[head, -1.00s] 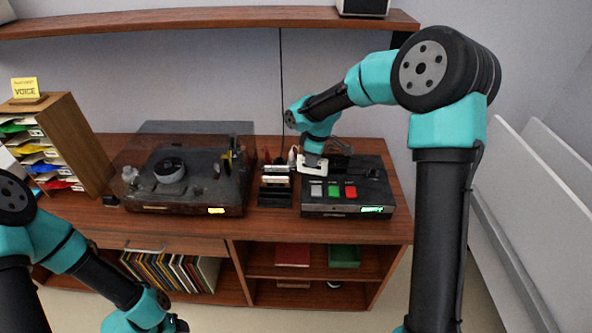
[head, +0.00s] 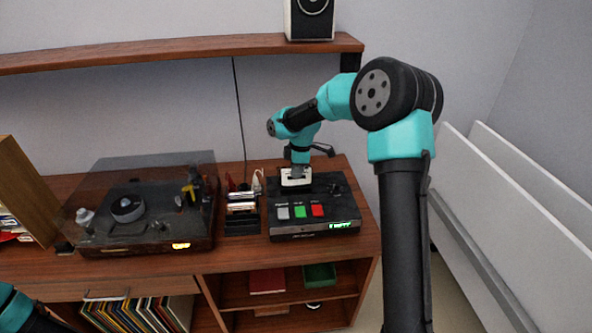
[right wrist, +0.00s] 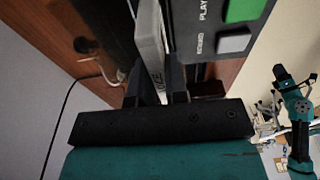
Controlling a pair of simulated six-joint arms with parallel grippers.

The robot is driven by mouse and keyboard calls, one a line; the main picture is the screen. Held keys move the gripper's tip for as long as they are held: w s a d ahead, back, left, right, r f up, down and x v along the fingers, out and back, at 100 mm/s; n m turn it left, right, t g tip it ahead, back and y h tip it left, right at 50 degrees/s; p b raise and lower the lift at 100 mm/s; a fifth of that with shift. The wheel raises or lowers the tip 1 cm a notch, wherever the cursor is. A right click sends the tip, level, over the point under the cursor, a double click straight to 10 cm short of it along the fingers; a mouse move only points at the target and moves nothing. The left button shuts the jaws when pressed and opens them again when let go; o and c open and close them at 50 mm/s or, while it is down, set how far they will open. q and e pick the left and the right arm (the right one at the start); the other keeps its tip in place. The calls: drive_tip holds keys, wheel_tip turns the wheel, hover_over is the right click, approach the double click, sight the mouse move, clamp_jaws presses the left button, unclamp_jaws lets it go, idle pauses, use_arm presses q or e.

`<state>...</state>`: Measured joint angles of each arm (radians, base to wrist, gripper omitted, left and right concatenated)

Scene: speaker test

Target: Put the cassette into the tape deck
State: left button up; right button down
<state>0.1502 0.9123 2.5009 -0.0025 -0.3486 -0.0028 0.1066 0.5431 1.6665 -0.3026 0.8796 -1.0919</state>
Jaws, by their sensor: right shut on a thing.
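The tape deck (head: 315,231) is a black box on the right part of the cabinet, with grey, green and red buttons and a lit green display. It also shows at the upper right of the right wrist view (right wrist: 203,17). My right gripper (right wrist: 157,90) is shut on the white cassette (right wrist: 150,40), which bears dark lettering. In the head view the cassette (head: 295,181) is at the deck's rear left, behind the buttons. I cannot tell whether it touches the deck or is in its slot. My left gripper is out of view; only a bit of that arm shows.
A rack of cassettes (head: 241,224) stands close to the deck's left side. Left of it is a record player (head: 150,245) under a clear dark lid. The wooden cabinet top (head: 240,260) has a narrow free strip in front. A speaker (head: 309,20) stands on the shelf above.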

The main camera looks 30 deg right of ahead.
sight(297, 183)
drive_tip(key=shift+f, duration=2.15)
drive_tip(key=shift+f, duration=1.45)
idle(0.8)
drive_tip(key=c, duration=1.1)
unclamp_jaws()
drive_tip(key=shift+o, duration=0.3)
drive_tip(key=shift+o, duration=1)
drive_tip(key=shift+r, duration=0.15)
